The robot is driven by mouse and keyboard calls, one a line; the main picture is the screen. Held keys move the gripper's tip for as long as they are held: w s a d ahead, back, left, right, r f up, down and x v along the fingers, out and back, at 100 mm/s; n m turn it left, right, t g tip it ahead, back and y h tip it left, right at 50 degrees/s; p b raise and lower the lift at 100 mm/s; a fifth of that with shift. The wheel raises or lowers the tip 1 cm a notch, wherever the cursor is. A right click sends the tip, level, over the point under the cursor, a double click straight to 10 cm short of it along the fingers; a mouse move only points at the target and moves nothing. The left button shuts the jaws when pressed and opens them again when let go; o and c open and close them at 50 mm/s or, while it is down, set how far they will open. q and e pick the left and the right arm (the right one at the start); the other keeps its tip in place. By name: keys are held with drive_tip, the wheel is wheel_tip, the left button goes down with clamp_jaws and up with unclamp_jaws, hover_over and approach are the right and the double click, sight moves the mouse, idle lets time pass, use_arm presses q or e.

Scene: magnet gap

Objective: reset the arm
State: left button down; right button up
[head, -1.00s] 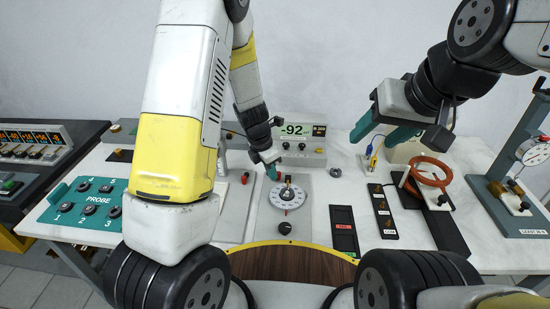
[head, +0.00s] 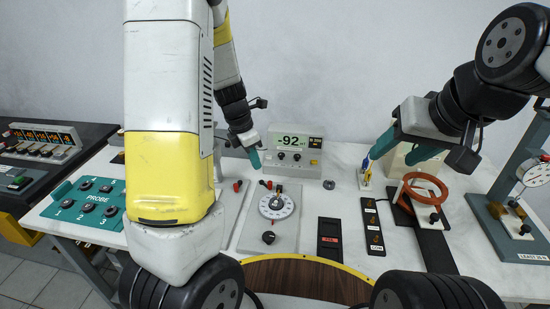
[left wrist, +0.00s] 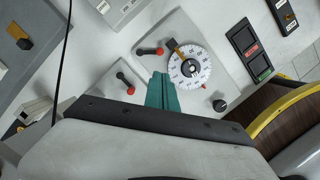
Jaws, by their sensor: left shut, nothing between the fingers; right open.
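My left gripper (head: 256,160) is above the table, behind and a little left of the round dial (head: 277,202). Its teal fingers are shut with nothing between them. In the left wrist view the shut fingers (left wrist: 162,92) point toward the dial plate, left of the white dial (left wrist: 189,67), and red-tipped levers lie near them. My right gripper (head: 402,150) is open on the right, above the back of the table. One of its fingers overlaps a small blue and yellow part (head: 366,166) in the picture; I cannot tell whether they touch.
A meter reading -92 (head: 294,142) stands behind the dial. A teal PROBE panel (head: 88,205) lies at the left. An orange ring (head: 425,188) on a black bar and a gauge stand (head: 532,176) are on the right. A dark switch strip (head: 374,228) lies between dial and ring.

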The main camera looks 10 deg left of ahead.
use_arm(q)
drive_tip(key=shift+r, duration=0.1)
drive_tip(key=s+d+r+m+t, duration=0.3)
drive_tip(key=s+r+m+t, duration=0.1)
drive_tip(key=s+r+m, duration=1.6)
drive_tip(key=m, duration=0.6)
drive_tip(key=shift+s+t, duration=0.25)
drive_tip(key=shift+t, duration=0.05)
drive_tip(key=shift+r, duration=0.1)
